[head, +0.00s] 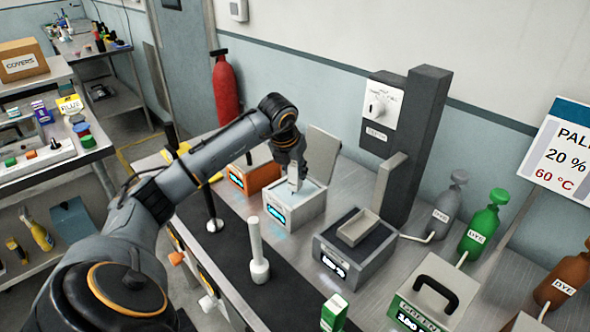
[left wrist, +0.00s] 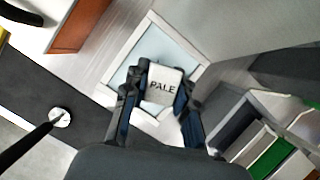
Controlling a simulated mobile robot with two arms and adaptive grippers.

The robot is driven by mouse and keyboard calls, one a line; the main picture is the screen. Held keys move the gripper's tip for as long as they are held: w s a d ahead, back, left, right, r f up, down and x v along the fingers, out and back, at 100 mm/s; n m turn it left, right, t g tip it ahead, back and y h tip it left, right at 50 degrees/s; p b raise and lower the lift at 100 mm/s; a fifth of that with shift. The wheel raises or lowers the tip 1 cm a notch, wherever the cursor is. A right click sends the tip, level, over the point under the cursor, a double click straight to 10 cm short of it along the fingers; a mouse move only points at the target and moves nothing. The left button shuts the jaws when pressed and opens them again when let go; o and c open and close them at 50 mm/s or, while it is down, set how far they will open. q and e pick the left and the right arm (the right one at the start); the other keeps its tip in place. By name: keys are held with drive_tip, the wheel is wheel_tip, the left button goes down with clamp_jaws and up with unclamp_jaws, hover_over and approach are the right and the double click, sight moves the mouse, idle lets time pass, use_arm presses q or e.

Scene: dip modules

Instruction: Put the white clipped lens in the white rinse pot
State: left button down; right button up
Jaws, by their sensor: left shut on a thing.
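My left gripper (head: 292,172) is over the white pot (head: 294,213), which has a lit blue display and pale blue liquid inside. The gripper is shut on a white piece marked PALE (left wrist: 164,87), seen between the fingers in the left wrist view; I take it as the white clipped lens. In the head view only a small pale part of it (head: 294,185) shows below the fingers, over the pot's opening. The pot's liquid (left wrist: 150,52) shows behind it in the left wrist view. Whether the lens's lower end touches the liquid cannot be told. My right gripper is not in view.
An orange pot (head: 254,177) stands left of the white pot. A dark grey box with a tray (head: 355,250) and a green pot (head: 425,305) stand to the right. A raised grey lid (head: 322,152) stands behind the white pot. A white upright rod (head: 256,245) stands in front.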

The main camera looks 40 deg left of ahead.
use_arm(q)
drive_tip(key=shift+f, duration=0.3)
drive_tip(key=shift+f, duration=0.2)
drive_tip(key=c, duration=1.1)
unclamp_jaws()
drive_tip(key=shift+o, duration=0.2)
drive_tip(key=shift+r, duration=0.1)
